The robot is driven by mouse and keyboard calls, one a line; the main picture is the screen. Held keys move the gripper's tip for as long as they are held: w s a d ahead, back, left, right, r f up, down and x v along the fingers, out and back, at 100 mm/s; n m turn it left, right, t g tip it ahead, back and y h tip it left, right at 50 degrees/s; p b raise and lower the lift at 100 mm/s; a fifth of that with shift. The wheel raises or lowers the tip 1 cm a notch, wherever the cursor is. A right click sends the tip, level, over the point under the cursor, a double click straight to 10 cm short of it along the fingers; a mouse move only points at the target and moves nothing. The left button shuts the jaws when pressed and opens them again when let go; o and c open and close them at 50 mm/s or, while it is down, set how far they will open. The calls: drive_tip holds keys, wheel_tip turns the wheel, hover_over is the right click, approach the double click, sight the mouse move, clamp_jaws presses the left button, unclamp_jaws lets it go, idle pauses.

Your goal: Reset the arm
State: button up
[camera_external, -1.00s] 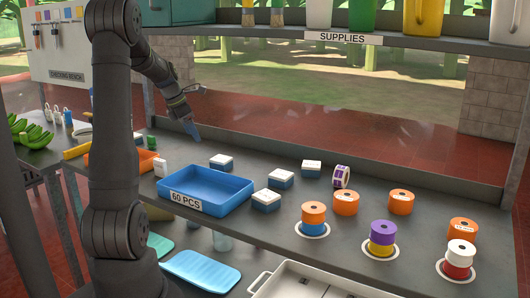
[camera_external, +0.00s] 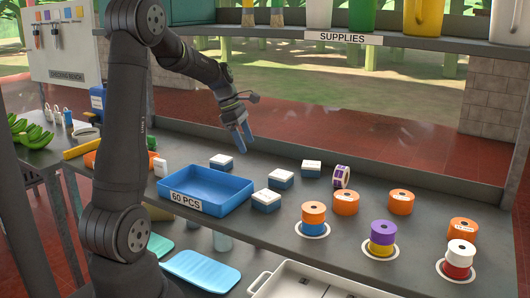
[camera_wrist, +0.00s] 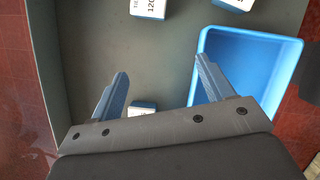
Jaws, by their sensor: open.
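My gripper (camera_external: 243,137) hangs above the back of the grey bench, near the small white-and-blue boxes and behind the blue tray. In the wrist view its two blue fingers (camera_wrist: 160,90) are spread wide with nothing held between them. A small white-and-blue box (camera_wrist: 142,106) shows beyond and below the fingers. The blue tray (camera_wrist: 247,60) lies to the right in that view, partly covered by the right finger. In the external view the blue tray (camera_external: 185,201) is labelled 60 PCS and looks empty.
Several white-and-blue boxes (camera_external: 281,178) stand on the bench beside the tray. The supplies shelf (camera_external: 345,37) runs above the back edge. A pale tray (camera_external: 290,284) is at the front.

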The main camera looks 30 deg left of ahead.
drive_tip(key=s+d+m+g, duration=0.1)
drive_tip(key=d+m, duration=0.3)
drive_tip(key=d, duration=0.5)
drive_tip(key=shift+s+d, duration=0.2)
